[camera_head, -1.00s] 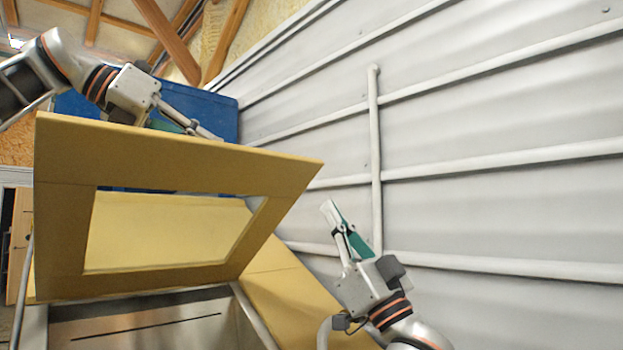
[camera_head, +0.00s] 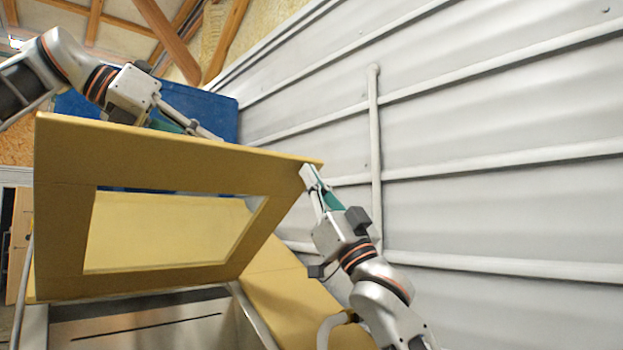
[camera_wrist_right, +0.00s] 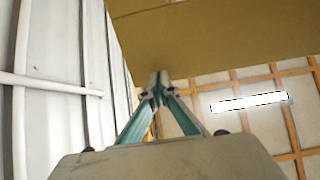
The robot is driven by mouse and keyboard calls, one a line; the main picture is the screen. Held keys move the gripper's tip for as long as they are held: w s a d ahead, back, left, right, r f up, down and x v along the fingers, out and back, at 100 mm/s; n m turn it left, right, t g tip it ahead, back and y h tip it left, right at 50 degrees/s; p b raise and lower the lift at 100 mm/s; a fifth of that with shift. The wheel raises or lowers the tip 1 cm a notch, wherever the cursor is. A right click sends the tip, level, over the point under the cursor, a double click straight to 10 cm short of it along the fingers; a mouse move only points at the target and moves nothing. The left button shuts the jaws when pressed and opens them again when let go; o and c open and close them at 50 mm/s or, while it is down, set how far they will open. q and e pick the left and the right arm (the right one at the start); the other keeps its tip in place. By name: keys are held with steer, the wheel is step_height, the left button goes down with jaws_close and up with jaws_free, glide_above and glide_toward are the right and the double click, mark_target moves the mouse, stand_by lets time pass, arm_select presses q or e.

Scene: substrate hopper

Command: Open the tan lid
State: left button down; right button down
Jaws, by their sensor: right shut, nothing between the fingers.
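The tan lid (camera_head: 60,220) is a large panel with a rectangular window, raised and tilted above the hopper in the head view. My right gripper (camera_head: 307,172) is shut and empty, its tips at the lid's upper right corner. In the right wrist view the shut fingertips (camera_wrist_right: 159,82) overlap the lower edge of the tan panel (camera_wrist_right: 220,35); I cannot tell whether they touch it. My left gripper (camera_head: 215,137) is behind the lid's upper edge, with its fingertips near or behind that edge; its opening is unclear.
The tan hopper body (camera_head: 290,300) and its metal front panel (camera_head: 150,328) lie below the lid. A ribbed grey wall (camera_head: 500,120) with a vertical pipe (camera_head: 374,140) stands close on the right. A blue panel (camera_head: 215,112) is behind the lid.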

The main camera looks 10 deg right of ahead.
arm_select(q)
steer(key=shift+w+a+f, duration=0.15)
steer(key=shift+w+f, duration=0.05)
steer(key=shift+w, duration=0.05)
steer(key=shift+d+f, duration=0.1)
steer(key=shift+d, duration=0.15)
arm_select(e)
steer(key=shift+w+a+r+g, duration=0.15)
steer(key=shift+w+r, duration=0.2)
steer(key=shift+r, duration=0.2)
steer(key=shift+w+a+r+g, duration=0.15)
steer(key=shift+w+r, duration=0.15)
steer(key=shift+r, duration=0.25)
steer(key=shift+w+a, duration=0.1)
steer(key=shift+w, duration=0.05)
arm_select(q)
steer(key=shift+s, duration=0.1)
arm_select(e)
steer(key=shift+a, duration=0.15)
arm_select(q)
steer(key=c, duration=2.1)
jaws_free()
steer(key=shift+s, duration=0.1)
arm_select(e)
steer(key=shift+f, duration=0.1)
arm_select(q)
steer(key=shift+a, duration=0.1)
